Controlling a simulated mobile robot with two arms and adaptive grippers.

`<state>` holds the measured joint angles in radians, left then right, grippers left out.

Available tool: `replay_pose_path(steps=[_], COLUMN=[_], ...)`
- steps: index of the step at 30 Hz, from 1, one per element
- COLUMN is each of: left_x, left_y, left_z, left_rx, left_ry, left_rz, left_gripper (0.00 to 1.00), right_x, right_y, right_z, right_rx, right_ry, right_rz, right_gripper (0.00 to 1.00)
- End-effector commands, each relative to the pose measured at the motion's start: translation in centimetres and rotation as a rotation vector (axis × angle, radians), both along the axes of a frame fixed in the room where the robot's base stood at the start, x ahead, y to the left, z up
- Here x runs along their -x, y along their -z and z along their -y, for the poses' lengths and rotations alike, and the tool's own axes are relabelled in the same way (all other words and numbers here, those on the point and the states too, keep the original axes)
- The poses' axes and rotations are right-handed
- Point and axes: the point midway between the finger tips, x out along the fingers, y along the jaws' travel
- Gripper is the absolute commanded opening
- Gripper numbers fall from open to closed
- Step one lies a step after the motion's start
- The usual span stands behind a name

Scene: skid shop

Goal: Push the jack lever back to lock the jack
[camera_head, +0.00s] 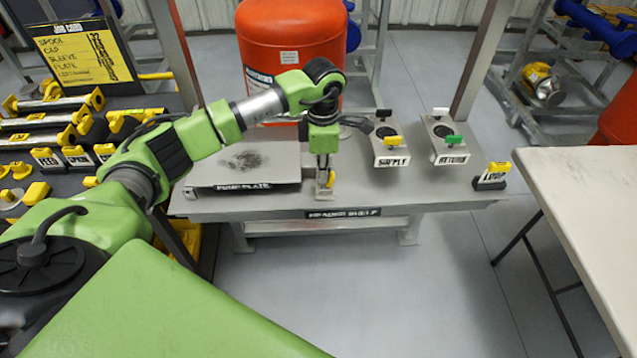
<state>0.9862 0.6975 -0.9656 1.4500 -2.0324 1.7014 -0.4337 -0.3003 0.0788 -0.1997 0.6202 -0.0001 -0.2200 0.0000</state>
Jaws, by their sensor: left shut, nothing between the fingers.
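My left gripper (322,172) points down at the front edge of the grey bench (455,190), between the pump plate and the supply block. It is shut. A small yellow part (331,179) shows right beside its fingertips; it may be the jack lever, but the gripper hides most of it. I cannot tell whether they touch, or how the lever is tilted. No jack body can be made out clearly. My right gripper is not in view.
The pump plate (228,179) lies left of the gripper. An orange tank (290,45) stands behind. A pale table (590,190) is at far right.

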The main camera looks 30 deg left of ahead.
Motion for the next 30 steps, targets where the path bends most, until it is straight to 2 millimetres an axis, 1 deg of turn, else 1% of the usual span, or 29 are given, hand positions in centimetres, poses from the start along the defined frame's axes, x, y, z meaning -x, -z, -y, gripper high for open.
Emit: replay_pose_path(steps=[2, 13, 30], left_x=[-0.2, -0.2, 0.1], left_y=[0.1, -0.3, -4.7], left_z=[0.4, 0.3, -0.2], left_rx=[0.0, 0.0, 0.0], left_ry=[0.001, 0.0, 0.001], left_rz=[0.0, 0.0, 0.0], left_gripper=[0.0, 0.0, 0.0], right_x=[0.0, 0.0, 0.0], right_y=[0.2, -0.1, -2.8], right_z=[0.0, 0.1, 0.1], right_rx=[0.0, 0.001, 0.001], right_ry=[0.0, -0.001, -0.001], right_rz=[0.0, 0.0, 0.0], right_gripper=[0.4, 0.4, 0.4])
